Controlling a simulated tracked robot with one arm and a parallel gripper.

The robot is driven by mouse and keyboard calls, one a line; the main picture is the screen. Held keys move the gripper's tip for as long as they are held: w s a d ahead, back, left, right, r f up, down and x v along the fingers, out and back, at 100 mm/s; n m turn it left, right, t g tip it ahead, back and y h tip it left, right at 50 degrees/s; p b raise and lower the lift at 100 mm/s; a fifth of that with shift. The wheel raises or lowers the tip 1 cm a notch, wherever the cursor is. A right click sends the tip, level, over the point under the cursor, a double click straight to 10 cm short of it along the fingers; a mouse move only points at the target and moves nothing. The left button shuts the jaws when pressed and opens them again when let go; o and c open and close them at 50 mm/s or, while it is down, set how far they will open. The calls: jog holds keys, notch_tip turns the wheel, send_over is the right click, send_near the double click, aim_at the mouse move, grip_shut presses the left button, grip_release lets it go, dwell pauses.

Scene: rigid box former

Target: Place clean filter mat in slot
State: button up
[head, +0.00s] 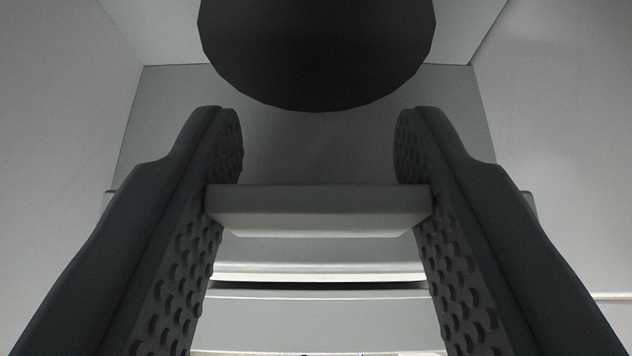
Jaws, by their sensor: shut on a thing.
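My gripper (318,150) has two dark, studded fingers, one at the left and one at the right. They are shut on a pale grey flat slab, which looks like the filter mat (318,207). The mat spans the gap between the fingers, roughly level in the picture, with its long edge facing me. Below it in the picture is a narrow dark gap (320,285) between two pale ledges, which may be the slot. The mat appears apart from this gap. The fingers hide both ends of the gap.
Pale walls stand at the left (60,110) and right (560,130), with a grey surface (310,150) between them. A large dark rounded shape fills the top middle; I cannot tell what it is. A pale ledge (320,315) crosses below the gap.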

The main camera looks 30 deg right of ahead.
jog(key=o, duration=1.3)
jog(key=shift+c, duration=0.2)
jog(key=shift+r, duration=0.1)
jog(key=shift+s+a+r, duration=0.15)
jog(key=shift+s+a, duration=0.05)
jog(key=v, duration=1.1)
jog(key=shift+s, duration=0.2)
jog(key=shift+a, duration=0.1)
